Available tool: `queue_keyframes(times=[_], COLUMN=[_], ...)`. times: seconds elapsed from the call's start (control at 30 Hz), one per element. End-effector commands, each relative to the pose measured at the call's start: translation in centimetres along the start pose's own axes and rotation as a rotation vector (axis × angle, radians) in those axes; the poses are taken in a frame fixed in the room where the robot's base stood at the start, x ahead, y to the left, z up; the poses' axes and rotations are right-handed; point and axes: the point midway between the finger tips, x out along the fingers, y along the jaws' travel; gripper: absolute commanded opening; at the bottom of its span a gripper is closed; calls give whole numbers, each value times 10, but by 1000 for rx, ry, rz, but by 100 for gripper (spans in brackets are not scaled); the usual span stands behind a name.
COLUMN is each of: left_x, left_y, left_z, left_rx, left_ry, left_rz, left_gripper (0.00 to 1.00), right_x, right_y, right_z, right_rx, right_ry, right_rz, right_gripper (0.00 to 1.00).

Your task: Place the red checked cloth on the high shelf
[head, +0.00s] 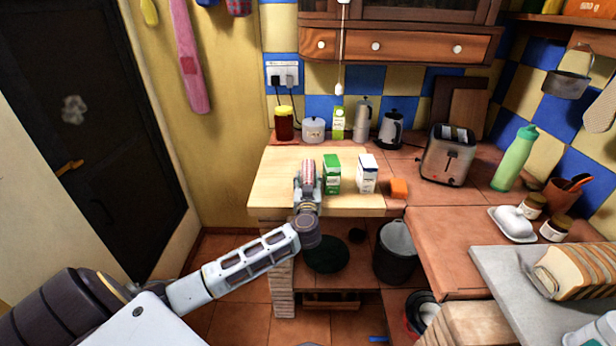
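A small red and white checked or striped cloth (308,171) shows between the fingers of my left gripper (307,178) in the head view. The gripper is over the pale wooden board (272,180) on the left counter, its fingers on either side of the cloth. I cannot tell whether they press on it or whether the cloth touches the board. A high wooden shelf (530,17) is at the top right, only partly in view. My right gripper is not in view.
A jar (284,124) and other kitchenware line the back. A toaster (449,155) and green bottle (515,158) stand further right. The board's left part is clear.

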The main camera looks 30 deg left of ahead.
Motion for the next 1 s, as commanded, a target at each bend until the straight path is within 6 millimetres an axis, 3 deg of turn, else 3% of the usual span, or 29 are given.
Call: queue_keyframes(times=[0.07,0.33,0.53,0.77,1.0], left_x=[0,0,0,0,0], left_y=[0,0,0,0,0], left_z=[0,-2,-15,-48,-95], left_rx=[0,0,-1,-3,-2], left_ry=[0,1,1,3,4], left_rz=[0,0,0,0,0], left_gripper=[20,20,20,20,20], right_x=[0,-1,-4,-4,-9], right_y=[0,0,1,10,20], right_z=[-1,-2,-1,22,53], right_rx=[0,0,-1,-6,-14], right_ry=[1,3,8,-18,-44], right_rz=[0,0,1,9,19], right_gripper=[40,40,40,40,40])
